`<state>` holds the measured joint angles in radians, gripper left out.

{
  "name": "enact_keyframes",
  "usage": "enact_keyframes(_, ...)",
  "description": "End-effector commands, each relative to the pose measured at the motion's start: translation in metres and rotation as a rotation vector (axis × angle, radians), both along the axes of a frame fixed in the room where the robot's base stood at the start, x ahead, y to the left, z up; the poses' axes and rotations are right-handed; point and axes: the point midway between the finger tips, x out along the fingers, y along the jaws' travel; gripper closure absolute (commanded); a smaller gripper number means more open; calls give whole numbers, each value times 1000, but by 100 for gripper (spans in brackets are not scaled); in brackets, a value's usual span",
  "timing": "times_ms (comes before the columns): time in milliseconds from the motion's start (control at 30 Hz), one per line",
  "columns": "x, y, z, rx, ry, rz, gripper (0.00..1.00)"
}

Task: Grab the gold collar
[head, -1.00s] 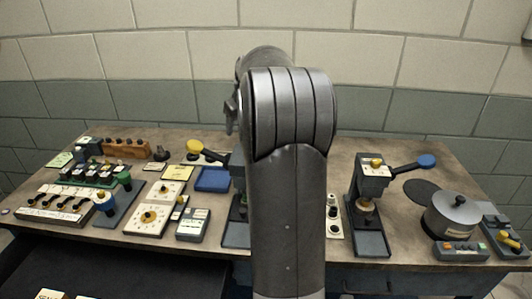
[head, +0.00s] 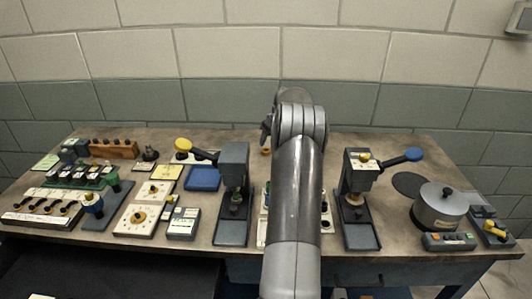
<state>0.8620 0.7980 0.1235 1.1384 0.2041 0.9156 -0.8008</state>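I cannot tell for certain which thing is the gold collar. A gold-tan ring (head: 354,199) sits in the right-hand press (head: 357,215), below its ram. Small gold-yellow round pieces also sit on two cream plates, one on the front plate (head: 139,217) and one on the plate behind it (head: 154,189). A small orange-gold thing (head: 265,151) shows just left of my arm, partly hidden. My arm rises through the middle of the head view and covers part of the bench. My gripper is hidden behind the arm; only a small dark part juts out to its left.
A left-hand press (head: 234,190) with a yellow-knobbed lever stands close left of my arm. A blue tray (head: 203,178) lies left of it. A grey pot (head: 440,207) and a control box (head: 449,242) stand at the right. Bare bench shows along the back right.

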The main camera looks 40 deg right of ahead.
Motion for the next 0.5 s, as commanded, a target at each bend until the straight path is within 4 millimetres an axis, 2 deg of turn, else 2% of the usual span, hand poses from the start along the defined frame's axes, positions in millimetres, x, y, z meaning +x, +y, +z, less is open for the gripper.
enact_keyframes(233, 6, 1, -20, 0, 1, 0, 37)
enact_keyframes(500, 19, 3, -56, -1, 0, 0, 37)
